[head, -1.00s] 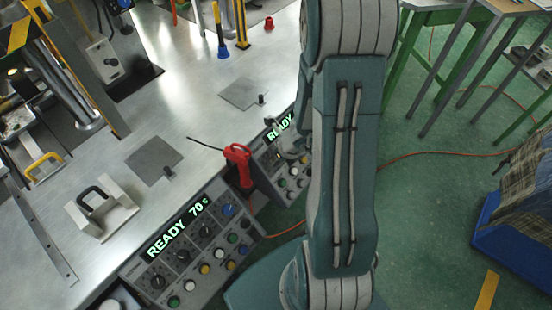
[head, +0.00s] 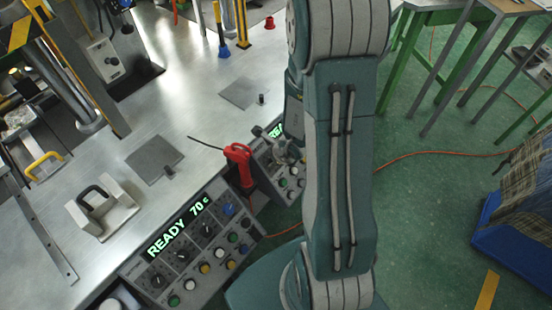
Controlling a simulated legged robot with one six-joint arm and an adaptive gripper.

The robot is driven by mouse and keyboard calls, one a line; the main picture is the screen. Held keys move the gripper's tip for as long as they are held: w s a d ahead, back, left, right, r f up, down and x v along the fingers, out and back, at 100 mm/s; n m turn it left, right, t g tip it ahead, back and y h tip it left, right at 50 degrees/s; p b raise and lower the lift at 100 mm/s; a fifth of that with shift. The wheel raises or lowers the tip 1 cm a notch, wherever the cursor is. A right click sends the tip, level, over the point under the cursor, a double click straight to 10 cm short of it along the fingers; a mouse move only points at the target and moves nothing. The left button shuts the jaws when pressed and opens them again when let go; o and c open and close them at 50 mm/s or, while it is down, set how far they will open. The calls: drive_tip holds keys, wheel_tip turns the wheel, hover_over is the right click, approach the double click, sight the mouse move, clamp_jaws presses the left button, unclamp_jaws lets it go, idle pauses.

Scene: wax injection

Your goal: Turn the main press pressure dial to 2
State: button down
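Two control panels sit along the bench's front edge. The nearer panel (head: 190,280) has a green display reading "READY 70 c", with black dials such as the middle one (head: 183,257) and several coloured buttons. The farther panel (head: 284,183) is partly hidden by my arm, its display cut off and its dials covered. I cannot tell which dial is the main press pressure dial, nor read any dial setting. My gripper (head: 270,143) is over the upper part of the farther panel, small and partly hidden by my arm. Its finger opening and any contact with a dial are unclear.
A red handheld tool (head: 238,163) stands between the two panels, close to my gripper. A white block with a black handle (head: 102,208) lies on the metal bench (head: 190,90). A blue crate (head: 510,245) is on the floor at the right.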

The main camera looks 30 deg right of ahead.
drive_tip(key=shift+a+n+h, duration=0.1)
drive_tip(key=shift+n+h, duration=0.3)
drive_tip(key=shift+n, duration=0.4)
drive_tip(key=shift+n+t, duration=0.4)
drive_tip(key=shift+c, duration=1.6)
unclamp_jaws()
drive_tip(key=shift+m+g+y, duration=0.4)
drive_tip(key=shift+m+y, duration=0.1)
drive_tip(key=shift+m, duration=0.8)
drive_tip(key=shift+d+m+g+y, duration=0.25)
drive_tip(key=shift+m+y, duration=0.35)
drive_tip(key=shift+m, duration=0.6)
